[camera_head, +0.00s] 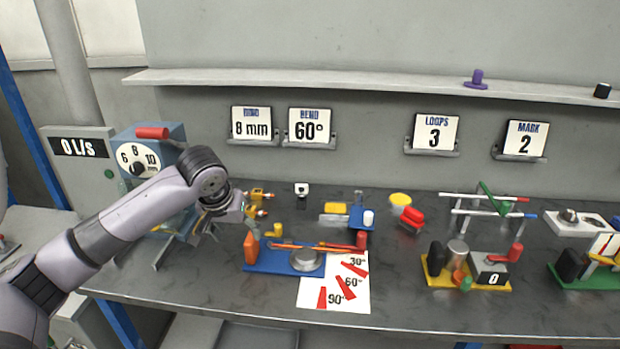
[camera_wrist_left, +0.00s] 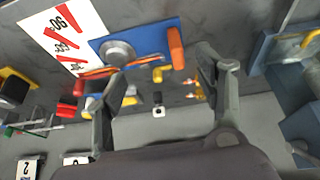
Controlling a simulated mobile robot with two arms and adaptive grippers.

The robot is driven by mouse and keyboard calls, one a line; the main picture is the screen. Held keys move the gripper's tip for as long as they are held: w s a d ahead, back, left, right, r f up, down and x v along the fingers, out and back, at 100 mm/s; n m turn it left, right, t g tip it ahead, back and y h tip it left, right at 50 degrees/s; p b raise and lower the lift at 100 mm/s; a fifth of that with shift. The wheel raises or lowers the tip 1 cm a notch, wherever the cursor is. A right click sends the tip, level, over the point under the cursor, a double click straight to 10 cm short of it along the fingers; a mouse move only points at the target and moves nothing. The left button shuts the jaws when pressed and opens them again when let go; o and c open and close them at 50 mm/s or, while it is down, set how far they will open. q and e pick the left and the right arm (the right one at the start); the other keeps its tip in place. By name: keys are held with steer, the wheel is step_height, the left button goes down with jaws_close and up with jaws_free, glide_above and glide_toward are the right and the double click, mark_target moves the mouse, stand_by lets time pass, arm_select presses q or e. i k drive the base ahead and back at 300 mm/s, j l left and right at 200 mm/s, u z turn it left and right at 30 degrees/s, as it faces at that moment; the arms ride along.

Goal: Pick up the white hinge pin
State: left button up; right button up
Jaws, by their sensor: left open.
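A short white peg (camera_head: 368,217), which looks like the white hinge pin, stands on a small blue block (camera_head: 354,214) behind the bending jig. My left gripper (camera_head: 228,224) is open and empty, above the bench, well to the left of the peg. The peg is not clear in that view; the left finger covers part of that area. A small black-and-white piece (camera_head: 301,190) stands farther back; it also shows in the left wrist view (camera_wrist_left: 158,110). My right gripper is not in view.
The blue bending jig (camera_head: 285,262) with a red-handled lever and an orange block (camera_head: 251,250) lies between gripper and peg. A white angle card (camera_head: 335,293) is in front. Red cylinders (camera_head: 412,218) and a yellow disc (camera_head: 400,199) sit right of the peg. A dial box (camera_head: 150,160) stands left.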

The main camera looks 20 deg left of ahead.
mark_target(301, 189)
steer(key=i, duration=1.2)
